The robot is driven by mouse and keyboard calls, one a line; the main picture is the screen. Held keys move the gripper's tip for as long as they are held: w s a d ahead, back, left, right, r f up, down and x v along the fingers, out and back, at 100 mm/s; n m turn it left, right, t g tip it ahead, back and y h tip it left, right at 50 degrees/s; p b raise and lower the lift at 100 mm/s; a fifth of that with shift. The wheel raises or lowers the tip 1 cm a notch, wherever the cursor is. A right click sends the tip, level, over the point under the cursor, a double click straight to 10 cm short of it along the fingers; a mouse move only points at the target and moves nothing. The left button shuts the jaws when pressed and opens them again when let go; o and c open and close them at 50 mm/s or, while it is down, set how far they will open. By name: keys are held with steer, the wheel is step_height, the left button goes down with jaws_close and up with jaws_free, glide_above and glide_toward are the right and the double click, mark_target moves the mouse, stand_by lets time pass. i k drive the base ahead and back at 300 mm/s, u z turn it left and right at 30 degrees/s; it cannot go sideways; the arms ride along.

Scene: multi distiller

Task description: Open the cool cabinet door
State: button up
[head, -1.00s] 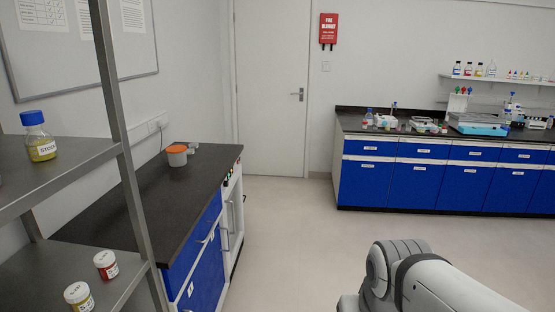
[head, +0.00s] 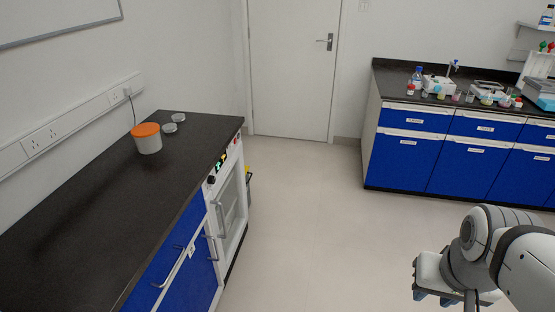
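A white-fronted unit (head: 230,195), which looks like the cool cabinet, is built in under the far end of the left bench. It has a control panel with a small lit display along its top and a pale vertical handle (head: 222,217). I see its front at a steep angle; its door looks shut. My gripper (head: 447,280) is at the lower right, well apart from the cabinet across open floor.
Blue cupboards with bar handles (head: 178,265) adjoin the cabinet on the near side. An orange-lidded tub (head: 147,138) and two small clear dishes stand on the dark bench top (head: 90,210). Blue cupboards (head: 410,150) line the right. The floor (head: 310,225) between is clear.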

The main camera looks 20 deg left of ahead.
mark_target(227, 201)
steer(key=u, duration=0.5)
steer(key=i, duration=1.45)
steer(key=u, duration=0.9)
steer(key=k, duration=0.8)
steer(key=u, duration=0.2)
steer(key=i, duration=0.9)
steer(key=z, duration=0.1)
